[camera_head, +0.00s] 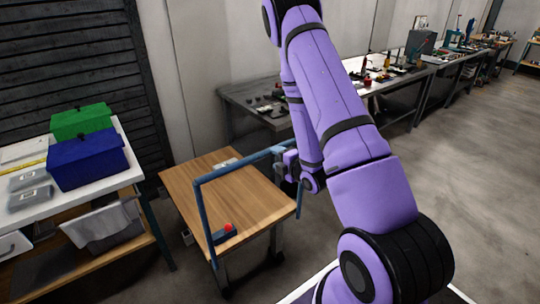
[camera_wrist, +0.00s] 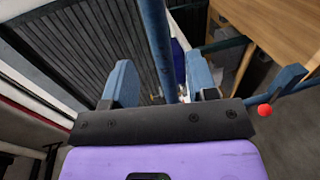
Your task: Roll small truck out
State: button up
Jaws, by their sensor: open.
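The small truck has a wooden top (camera_head: 232,196) and a blue tubular handle (camera_head: 238,166) standing over its near side. Its wooden top also shows at the upper right of the wrist view (camera_wrist: 275,25). My gripper (camera_head: 285,155) is at the right end of the handle's top bar. In the wrist view, my gripper's two blue fingers (camera_wrist: 161,78) are apart, with the blue bar (camera_wrist: 160,40) running between them. I cannot tell whether either finger touches the bar.
A white-topped bench (camera_head: 122,135) with green (camera_head: 80,120) and blue (camera_head: 88,160) boxes stands close on the left. A dark workbench (camera_head: 245,98) lines the wall behind. Open grey floor (camera_head: 475,150) lies to the right.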

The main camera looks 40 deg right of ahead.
jog(key=shift+s+r, duration=0.2)
jog(key=shift+s, duration=0.9)
jog(key=w+a+r+m+g+h, duration=0.25)
jog(key=r+m, duration=0.25)
jog(key=r, duration=0.6)
jog(key=s+a+r+m+g, duration=0.35)
jog(key=r+m, duration=0.25)
jog(key=r, duration=0.5)
jog(key=s+a+r+m+g, duration=0.1)
jog(key=s+a+r+m, duration=0.1)
jog(key=s, duration=0.6)
jog(key=s+a+r+m+g+y, duration=0.1)
jog(key=s+a+r+m+g, duration=0.1)
jog(key=s, duration=0.6)
jog(key=s+a+r+m+g+y, duration=0.1)
jog(key=s+a+r+m, duration=0.2)
jog(key=s+a+r, duration=0.2)
jog(key=s+r, duration=0.2)
jog(key=s, duration=0.1)
jog(key=shift+s+a+g, duration=0.2)
jog(key=shift+a+g, duration=0.1)
